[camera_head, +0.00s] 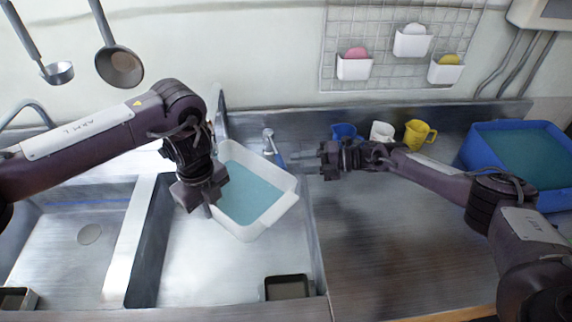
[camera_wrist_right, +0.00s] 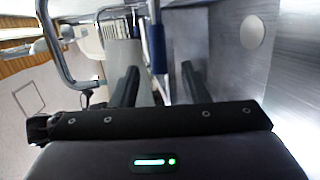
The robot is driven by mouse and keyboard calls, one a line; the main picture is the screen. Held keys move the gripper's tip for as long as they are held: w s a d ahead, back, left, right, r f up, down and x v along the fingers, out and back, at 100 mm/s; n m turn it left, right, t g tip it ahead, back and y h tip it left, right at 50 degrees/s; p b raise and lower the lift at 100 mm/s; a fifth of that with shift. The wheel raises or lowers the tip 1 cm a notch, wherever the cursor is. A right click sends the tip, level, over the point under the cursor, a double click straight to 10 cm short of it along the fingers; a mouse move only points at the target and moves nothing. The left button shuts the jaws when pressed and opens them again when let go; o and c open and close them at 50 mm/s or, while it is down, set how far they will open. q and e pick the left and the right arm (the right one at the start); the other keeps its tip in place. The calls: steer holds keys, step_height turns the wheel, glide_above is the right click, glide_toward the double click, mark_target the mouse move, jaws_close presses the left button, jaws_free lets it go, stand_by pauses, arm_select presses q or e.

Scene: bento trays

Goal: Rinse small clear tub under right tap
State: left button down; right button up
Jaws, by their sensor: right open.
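A whitish tub (camera_head: 284,205) with teal inside stands in the right sink basin, below the right tap (camera_head: 268,136). I cannot make out a separate small clear tub. My left gripper (camera_head: 207,205) is at the tub's left rim, pointing down; whether its fingers are closed on the rim is hidden. My right gripper (camera_head: 322,158) is open, just right of the tap and pointing left. In the right wrist view its two fingers (camera_wrist_right: 157,88) stand apart, and a metal pipe with a blue sleeve (camera_wrist_right: 157,45) shows between and beyond them.
Blue, white and yellow cups (camera_head: 419,135) stand behind my right forearm. A blue crate (camera_head: 470,157) is at the far right. A small dark tray (camera_head: 287,278) sits at the right basin's front. The left basin (camera_head: 75,265) looks mostly clear. The right counter (camera_head: 400,240) is bare.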

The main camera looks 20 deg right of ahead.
steer(key=v, duration=0.6)
stand_by(0.7)
